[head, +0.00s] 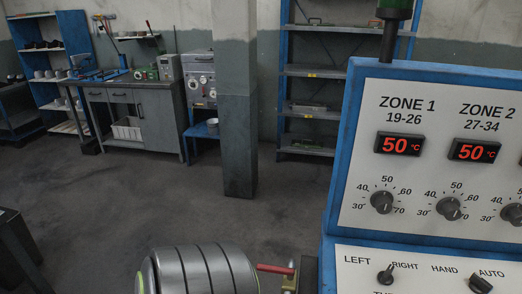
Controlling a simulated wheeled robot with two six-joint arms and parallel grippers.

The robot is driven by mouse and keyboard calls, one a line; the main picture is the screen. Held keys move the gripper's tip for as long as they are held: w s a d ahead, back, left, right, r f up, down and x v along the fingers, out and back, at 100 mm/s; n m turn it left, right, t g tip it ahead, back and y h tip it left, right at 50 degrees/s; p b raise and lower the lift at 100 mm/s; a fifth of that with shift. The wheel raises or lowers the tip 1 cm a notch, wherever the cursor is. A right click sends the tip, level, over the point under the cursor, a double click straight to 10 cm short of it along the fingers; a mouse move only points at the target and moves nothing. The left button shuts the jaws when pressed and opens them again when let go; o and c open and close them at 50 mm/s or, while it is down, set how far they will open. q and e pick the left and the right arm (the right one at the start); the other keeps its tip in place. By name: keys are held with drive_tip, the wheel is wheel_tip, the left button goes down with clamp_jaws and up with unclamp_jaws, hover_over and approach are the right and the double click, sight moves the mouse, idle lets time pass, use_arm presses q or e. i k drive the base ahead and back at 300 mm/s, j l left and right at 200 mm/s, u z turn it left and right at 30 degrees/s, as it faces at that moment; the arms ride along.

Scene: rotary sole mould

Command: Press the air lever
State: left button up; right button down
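A small red lever (274,269) shows at the bottom of the head view, just left of the blue control cabinet. It lies almost level, and its right end meets a small brass-coloured fitting (289,280) beside the cabinet. I take it for the air lever, but no label on it can be read. The lower part of the fitting is cut off by the frame's edge. Neither of my grippers is in view.
The control cabinet (341,205) with knobs and two red "50 °C" displays fills the right side. A grey ribbed rounded body (200,272) stands close left of the lever. A pillar (238,120), workbench (158,115) and shelves stand farther back. Open floor lies between.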

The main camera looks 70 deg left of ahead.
sight(289, 272)
drive_tip(key=j+u, duration=0.1)
drive_tip(key=u, duration=1.6)
